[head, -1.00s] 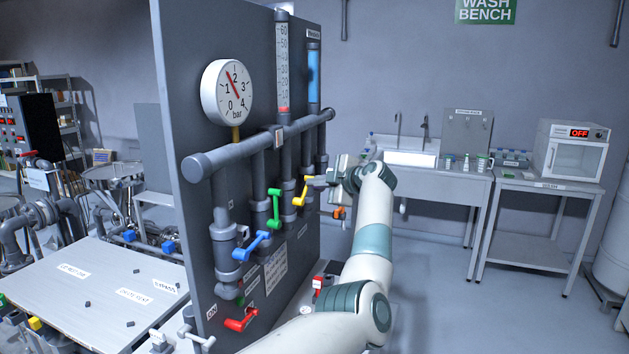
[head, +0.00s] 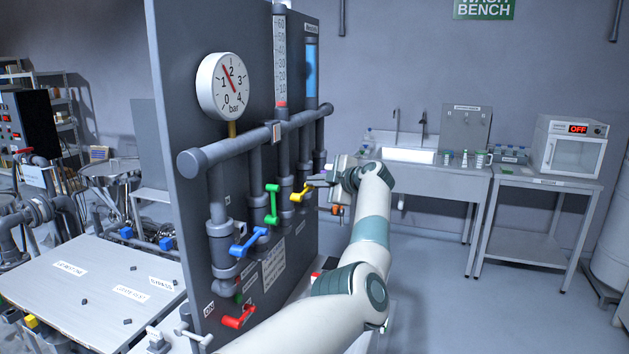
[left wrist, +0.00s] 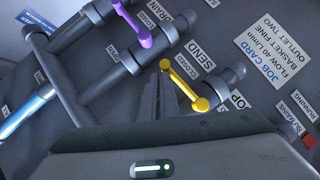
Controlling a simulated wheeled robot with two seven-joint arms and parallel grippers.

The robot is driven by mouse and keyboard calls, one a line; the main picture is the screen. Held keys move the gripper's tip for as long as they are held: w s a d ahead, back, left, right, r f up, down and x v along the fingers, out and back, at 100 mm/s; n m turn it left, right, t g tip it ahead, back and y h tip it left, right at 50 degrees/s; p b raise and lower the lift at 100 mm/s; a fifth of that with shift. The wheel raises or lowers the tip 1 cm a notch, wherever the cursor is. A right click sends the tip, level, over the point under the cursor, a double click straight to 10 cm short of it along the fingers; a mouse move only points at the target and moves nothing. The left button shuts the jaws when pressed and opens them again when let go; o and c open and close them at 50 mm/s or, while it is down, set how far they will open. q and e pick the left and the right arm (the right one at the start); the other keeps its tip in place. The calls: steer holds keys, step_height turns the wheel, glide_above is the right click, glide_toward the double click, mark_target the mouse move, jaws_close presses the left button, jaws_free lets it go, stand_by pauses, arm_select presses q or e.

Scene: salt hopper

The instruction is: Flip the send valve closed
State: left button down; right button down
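The send valve's yellow handle (head: 301,192) sits on a pipe of the grey panel, tilted up to the right in the head view. In the left wrist view the yellow handle (left wrist: 183,84) runs diagonally beside the SEND label (left wrist: 207,57), and a CLOSED label lies near it. My left gripper (head: 314,183) is at the handle's outer end. In the left wrist view its fingers (left wrist: 162,78) lie together just beside the handle, with nothing visible between them; whether they touch it is unclear. My right gripper is not in view.
Green (head: 272,204), blue (head: 249,242) and red (head: 239,317) handles are on the same panel. A purple handle (left wrist: 133,24) is close by in the left wrist view. A pressure gauge (head: 223,87) hangs above. Floor to the right is clear before the wash bench (head: 435,172).

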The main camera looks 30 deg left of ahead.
arm_select(q)
steer(key=shift+f, duration=0.1)
stand_by(0.5)
steer(key=shift+w, duration=0.1)
steer(key=w+d+r+b, duration=0.1)
steer(key=d+r, duration=0.8)
steer(key=shift+w+r, duration=0.25)
steer(key=shift+w, duration=0.05)
stand_by(0.6)
steer(key=shift+d+f, duration=0.1)
